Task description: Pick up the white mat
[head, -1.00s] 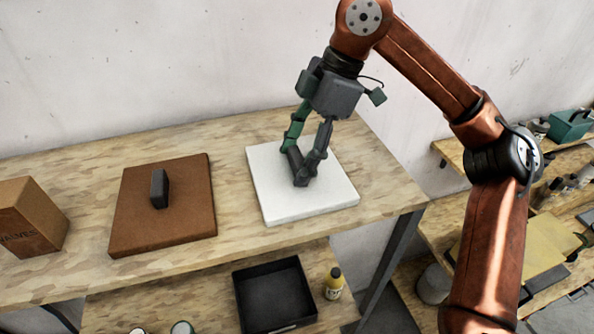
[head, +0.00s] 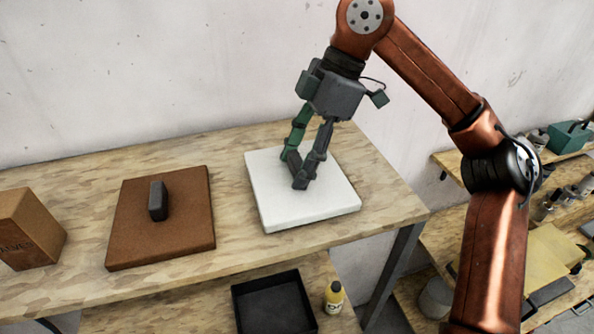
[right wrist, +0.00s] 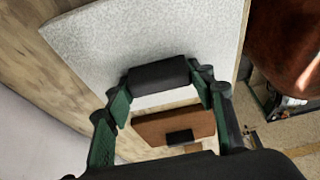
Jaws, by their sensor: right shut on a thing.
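The white mat (head: 325,201) is a flat, thick square slab on the right part of the wooden bench top. It also shows in the right wrist view (right wrist: 150,40). My right gripper (head: 299,168) is over its middle, pointing down. Its fingers are shut on a dark bar-like handle on the mat, which shows between the green fingers in the right wrist view (right wrist: 158,75). The mat looks level; I cannot tell whether there is a small gap under it. My left gripper is not in view.
A brown mat (head: 180,230) with a dark upright handle (head: 158,201) lies left of the white mat. A brown box (head: 28,228) stands at far left. Below are a black tray (head: 272,303) and a yellow bottle (head: 334,297). A wall (head: 150,70) stands behind.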

